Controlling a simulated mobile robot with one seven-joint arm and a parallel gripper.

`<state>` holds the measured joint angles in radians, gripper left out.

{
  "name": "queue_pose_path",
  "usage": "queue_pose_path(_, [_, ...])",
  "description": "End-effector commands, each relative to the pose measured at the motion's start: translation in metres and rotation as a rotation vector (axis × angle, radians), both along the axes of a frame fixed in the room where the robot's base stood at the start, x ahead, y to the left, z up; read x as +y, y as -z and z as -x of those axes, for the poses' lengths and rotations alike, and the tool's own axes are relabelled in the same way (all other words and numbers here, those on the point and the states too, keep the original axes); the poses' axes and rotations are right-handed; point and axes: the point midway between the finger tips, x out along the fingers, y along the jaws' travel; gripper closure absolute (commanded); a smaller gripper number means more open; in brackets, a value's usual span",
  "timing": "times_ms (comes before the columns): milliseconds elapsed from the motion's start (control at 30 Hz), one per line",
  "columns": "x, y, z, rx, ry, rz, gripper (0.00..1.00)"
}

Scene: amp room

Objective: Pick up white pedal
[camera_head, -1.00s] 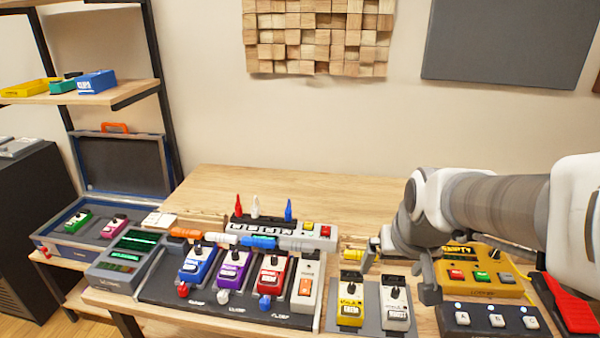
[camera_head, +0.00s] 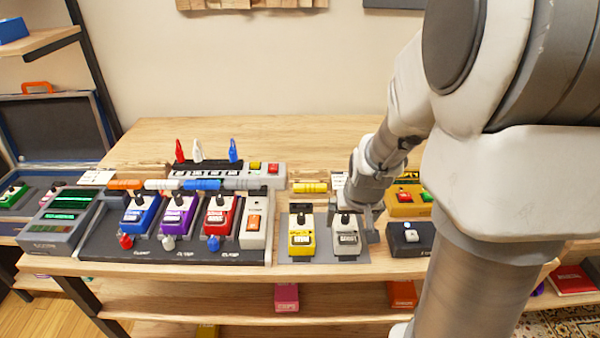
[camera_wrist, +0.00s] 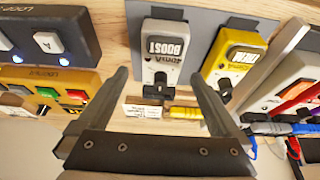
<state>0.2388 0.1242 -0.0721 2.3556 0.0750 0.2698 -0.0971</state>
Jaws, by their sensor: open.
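The white pedal (camera_head: 346,238), marked BOOST in the wrist view (camera_wrist: 166,50), sits on a grey mat (camera_head: 325,259) near the table's front edge. A yellow pedal (camera_head: 301,238) stands just left of it on the same mat. My gripper (camera_head: 350,208) is open and empty, low over the back and right side of the white pedal, partly hiding it. In the wrist view, the white pedal lies ahead between the lines of my two fingers (camera_wrist: 158,80), and the yellow pedal (camera_wrist: 232,55) is ahead of the right finger.
A pedalboard (camera_head: 105,240) with blue, purple and red pedals stands to the left. An orange-yellow unit (camera_head: 405,207) and a dark switch box (camera_head: 408,238) stand close on the right. A yellow connector (camera_head: 309,187) lies behind. The wooden tabletop (camera_head: 270,135) at the back is clear.

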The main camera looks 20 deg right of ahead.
Motion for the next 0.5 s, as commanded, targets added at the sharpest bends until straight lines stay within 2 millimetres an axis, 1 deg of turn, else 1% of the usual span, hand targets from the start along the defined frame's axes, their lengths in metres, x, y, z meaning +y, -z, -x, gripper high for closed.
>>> queue_pose_path(33, [-0.001,0.006,-0.001,0.002,0.000,-0.001,0.00])
queue_pose_path(167, [-0.001,0.010,-0.004,0.001,0.000,0.000,0.00])
queue_pose_path(267, [-0.002,0.017,-0.009,0.002,0.000,-0.001,0.00])
queue_pose_path(500, [-0.005,0.045,-0.027,0.003,0.000,0.000,0.00])
